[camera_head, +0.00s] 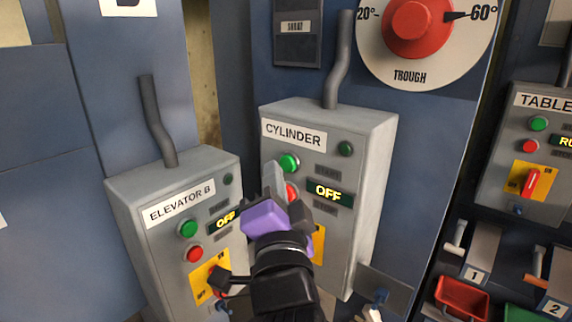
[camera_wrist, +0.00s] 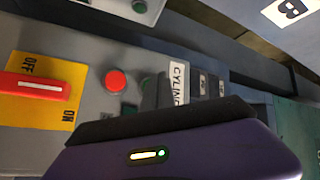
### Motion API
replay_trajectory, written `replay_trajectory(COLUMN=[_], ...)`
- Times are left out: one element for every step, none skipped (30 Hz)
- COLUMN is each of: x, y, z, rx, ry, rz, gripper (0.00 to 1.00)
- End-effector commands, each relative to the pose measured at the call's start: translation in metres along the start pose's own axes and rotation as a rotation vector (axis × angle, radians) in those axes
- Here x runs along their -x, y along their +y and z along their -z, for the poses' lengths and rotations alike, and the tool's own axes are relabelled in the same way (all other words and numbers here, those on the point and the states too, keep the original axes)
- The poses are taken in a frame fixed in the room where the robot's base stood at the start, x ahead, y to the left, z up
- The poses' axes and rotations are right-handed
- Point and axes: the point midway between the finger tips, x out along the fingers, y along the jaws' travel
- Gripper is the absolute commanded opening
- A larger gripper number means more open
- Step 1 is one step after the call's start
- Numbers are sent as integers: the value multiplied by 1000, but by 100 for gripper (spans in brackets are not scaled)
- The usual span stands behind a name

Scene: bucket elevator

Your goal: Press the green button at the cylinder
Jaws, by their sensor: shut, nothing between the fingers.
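The grey control box labelled CYLINDER (camera_head: 375,145) stands in the middle of the head view. Its green button (camera_head: 289,162) is at the upper left of its face, with a red button (camera_head: 292,192) below. My gripper (camera_head: 271,172) is shut, with its fingertips just left of the green button. I cannot tell whether they touch it. The purple gripper body covers the lower part of that view.
The ELEVATOR B box (camera_head: 125,190) stands close on the left, with its own green button (camera_head: 187,229) and red button (camera_head: 194,254). The CYLINDER display (camera_head: 329,192) reads OFF. A yellow-plated red switch (camera_wrist: 35,87) shows in the wrist view. The TABLE box (camera_head: 495,160) is at right.

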Motion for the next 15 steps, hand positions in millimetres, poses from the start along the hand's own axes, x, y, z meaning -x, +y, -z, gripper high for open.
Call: replay_trajectory(x=[-1, -2, -3, -3, -4, -5, -5, -6, -6, -6, -6, -6, -6, -6, -5], y=[1, 2, 3, 3, 4, 4, 4, 4, 4, 4, 4, 4, 4, 4, 4], z=[1, 1, 2, 3, 3, 4, 4, 4, 4, 4, 4, 4, 4, 4, 4], rx=[0, -1, -1, -1, -1, 0, 0, 0, 0, 0, 0, 0, 0, 0, 0], ry=[1, 1, 1, 2, 2, 2, 2, 2, 1, 1, 1, 1, 1, 1, 1], rz=[0, 0, 0, -1, 0, 0, 0, 0, 0, 0, 0, 0, 0, 0, 0], gripper=[0, 0, 0, 0, 0, 0, 0, 0, 0, 0, 0, 0, 0, 0, 0])
